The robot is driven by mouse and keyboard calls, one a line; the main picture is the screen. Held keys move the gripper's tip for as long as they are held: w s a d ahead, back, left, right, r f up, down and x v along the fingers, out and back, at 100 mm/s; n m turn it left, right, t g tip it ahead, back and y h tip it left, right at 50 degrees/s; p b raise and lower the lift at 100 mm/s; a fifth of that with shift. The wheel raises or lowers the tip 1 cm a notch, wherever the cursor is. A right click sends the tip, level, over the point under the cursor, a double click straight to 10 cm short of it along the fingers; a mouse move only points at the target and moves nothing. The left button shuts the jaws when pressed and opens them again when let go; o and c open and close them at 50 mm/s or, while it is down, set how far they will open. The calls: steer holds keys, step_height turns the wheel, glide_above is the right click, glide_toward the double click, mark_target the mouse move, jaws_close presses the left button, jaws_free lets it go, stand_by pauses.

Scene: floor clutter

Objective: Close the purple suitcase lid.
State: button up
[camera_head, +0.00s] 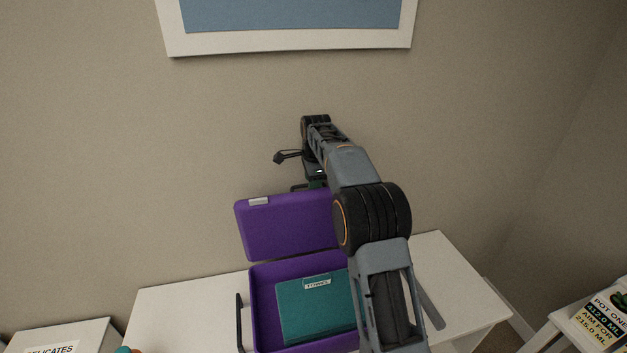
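The purple suitcase (255,305) stands open on a white table, with its handle at its left side. Its lid (282,230) is raised at the back, tilted up toward the wall. Inside lies a teal item (315,315) with a label reading TOWEL. My arm reaches over the suitcase's right part and hides some of the lid and base. My gripper (290,171) is above and behind the lid's top edge, near the wall. One dark finger points left; its opening is mostly hidden behind the arm, and contact with the lid cannot be made out.
The white table (180,310) has bare room left and right of the suitcase. A grey strip (430,308) lies at its right. A lower white surface (60,335) with a label is at left. A small stand with a printed sign (603,322) is at right. A framed picture (290,40) hangs above.

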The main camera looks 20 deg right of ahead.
jaws_close()
stand_by(0.5)
